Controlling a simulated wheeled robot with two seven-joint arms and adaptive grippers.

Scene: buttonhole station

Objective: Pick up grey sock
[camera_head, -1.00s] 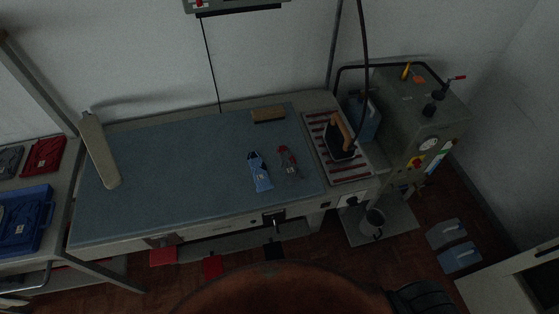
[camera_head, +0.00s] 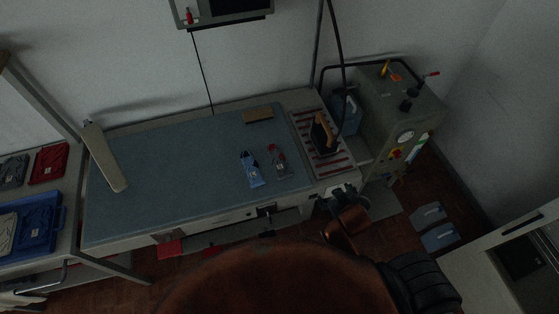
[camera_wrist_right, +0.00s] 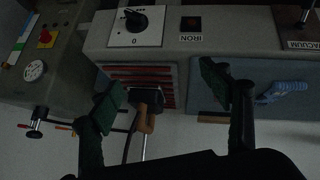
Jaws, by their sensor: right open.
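A grey sock with red parts (camera_head: 279,166) lies on the blue-grey padded table top (camera_head: 180,160), right of the middle. A light-blue sock (camera_head: 251,170) lies just left of it and also shows in the wrist view (camera_wrist_right: 284,91). My right gripper (camera_head: 340,194) is at the table's front right edge, to the right of and nearer than the grey sock, apart from it. In the wrist view its two fingers (camera_wrist_right: 162,96) are spread with nothing between them. I cannot make out the grey sock there; a finger may hide it. My left gripper is not in view.
An iron (camera_head: 323,137) stands on a red-striped rest (camera_head: 304,127) right of the socks. A wooden block (camera_head: 258,115) lies behind them. A grey machine (camera_head: 405,110) stands at the right, a sleeve board (camera_head: 103,157) at the left. The table's middle is clear.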

